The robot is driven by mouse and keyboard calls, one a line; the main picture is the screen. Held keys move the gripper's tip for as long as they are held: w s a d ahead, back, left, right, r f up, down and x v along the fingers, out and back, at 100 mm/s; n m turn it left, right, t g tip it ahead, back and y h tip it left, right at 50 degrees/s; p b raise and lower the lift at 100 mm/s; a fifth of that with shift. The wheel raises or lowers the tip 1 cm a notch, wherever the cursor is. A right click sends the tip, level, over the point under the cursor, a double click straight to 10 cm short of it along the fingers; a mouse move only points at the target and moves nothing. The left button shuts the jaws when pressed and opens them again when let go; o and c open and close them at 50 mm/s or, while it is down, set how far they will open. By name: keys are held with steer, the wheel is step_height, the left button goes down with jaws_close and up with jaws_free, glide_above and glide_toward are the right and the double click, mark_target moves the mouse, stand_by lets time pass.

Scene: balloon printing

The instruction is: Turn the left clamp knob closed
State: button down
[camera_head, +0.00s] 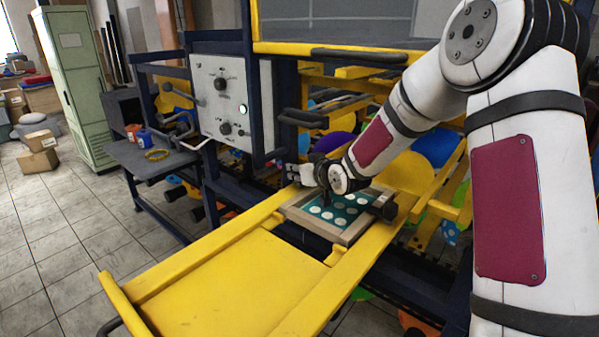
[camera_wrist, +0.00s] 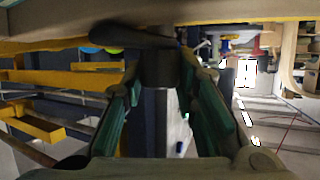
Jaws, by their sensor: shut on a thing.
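The left clamp knob (camera_wrist: 158,68) is a dark block with a dark bar (camera_wrist: 122,36) beside it, at top centre of the wrist view. My gripper (camera_wrist: 160,80) has its two green-padded fingers on either side of the knob, shut on it. In the head view my gripper (camera_head: 318,178) is at the far left corner of the printing frame (camera_head: 348,238), and it mostly hides the left clamp there. The frame has a teal screen (camera_head: 320,215) with pale round spots. The exact turn angle of the knob cannot be told.
A second black clamp (camera_head: 383,207) sits at the frame's right side. Yellow rails (camera_head: 210,240) run beside the frame. A control panel (camera_head: 225,100) stands behind to the left. Coloured balloons (camera_head: 408,172) lie behind the frame. Open tiled floor (camera_head: 50,240) is at left.

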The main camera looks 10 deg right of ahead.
steer(key=shift+w+a+f+m+h+b, duration=0.1)
steer(key=shift+a+m+h+b, duration=0.1)
steer(key=shift+m+h+b, duration=0.75)
steer(key=shift+d+m+t+h+b, duration=0.1)
steer(key=shift+m+t+h+b, duration=0.2)
steer(key=shift+h, duration=0.15)
steer(key=c, duration=1.2)
jaws_free()
steer(key=shift+c, duration=0.2)
steer(key=v, duration=1.2)
